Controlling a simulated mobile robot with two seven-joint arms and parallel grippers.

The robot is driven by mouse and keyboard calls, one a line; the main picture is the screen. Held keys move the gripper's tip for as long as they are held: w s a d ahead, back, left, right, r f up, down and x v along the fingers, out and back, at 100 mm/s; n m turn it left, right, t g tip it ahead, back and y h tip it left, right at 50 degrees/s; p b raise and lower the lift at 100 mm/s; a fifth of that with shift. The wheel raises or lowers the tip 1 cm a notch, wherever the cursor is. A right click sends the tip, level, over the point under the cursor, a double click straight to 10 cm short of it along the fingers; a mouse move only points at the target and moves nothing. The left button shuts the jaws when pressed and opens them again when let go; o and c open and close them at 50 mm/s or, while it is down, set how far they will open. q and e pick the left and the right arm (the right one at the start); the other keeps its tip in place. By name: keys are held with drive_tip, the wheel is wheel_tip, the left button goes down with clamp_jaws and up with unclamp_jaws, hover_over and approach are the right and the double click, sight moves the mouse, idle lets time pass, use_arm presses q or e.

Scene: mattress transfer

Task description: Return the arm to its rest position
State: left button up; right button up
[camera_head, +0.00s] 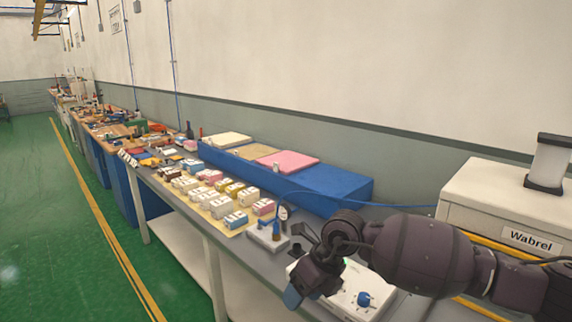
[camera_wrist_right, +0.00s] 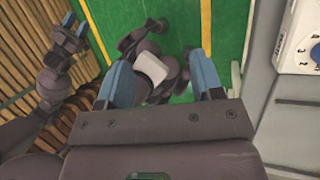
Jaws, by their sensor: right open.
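My right arm comes in from the right edge in the head view, reaching over the near end of the grey bench. Its gripper (camera_head: 312,280) is above the bench's front edge, beside a white device with a blue knob (camera_head: 364,299). In the right wrist view the two blue fingers of this gripper (camera_wrist_right: 163,80) stand apart with nothing between them. Below them are the green floor and dark parts of my own body.
The grey bench (camera_head: 212,230) carries rows of small coloured blocks (camera_head: 222,207) and a long blue block (camera_head: 312,184) with white, tan and pink pads on top. A white machine labelled Wabrel (camera_head: 505,205) stands at the right. Green floor (camera_head: 60,230) is clear at the left.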

drive_tip(key=s+a+r+m+t+y, duration=0.1)
drive_tip(key=a+r+m+y, duration=0.2)
drive_tip(key=a+r+y, duration=0.35)
drive_tip(key=s+a+r+m+t+y, duration=0.1)
drive_tip(key=a+r+m+y, duration=0.15)
drive_tip(key=r+y, duration=0.6)
drive_tip(key=w+d+f+m+t+h, duration=0.25)
drive_tip(key=d+m+t, duration=0.35)
drive_tip(key=m, duration=0.4)
drive_tip(key=w+d+f+m+t+h, duration=0.25)
drive_tip(key=d+m+t, duration=0.25)
drive_tip(key=m+t, duration=0.4)
drive_tip(key=s+d+f+m+h, duration=0.3)
drive_tip(key=d+f+m+h, duration=0.65)
drive_tip(key=f+m, duration=0.2)
use_arm(q)
drive_tip(key=shift+s+f, duration=0.1)
drive_tip(key=shift+s, duration=0.35)
use_arm(e)
drive_tip(key=s+d+f+m+g+h, duration=0.2)
drive_tip(key=s+d+f, duration=0.4)
drive_tip(key=s+f, duration=0.5)
drive_tip(key=s+d+f+m+g+h, duration=0.3)
drive_tip(key=s+d+f+m, duration=0.2)
drive_tip(key=s+f, duration=0.6)
drive_tip(key=shift+s+d+h, duration=0.35)
drive_tip(key=shift+s+d, duration=0.45)
drive_tip(key=shift+s, duration=0.05)
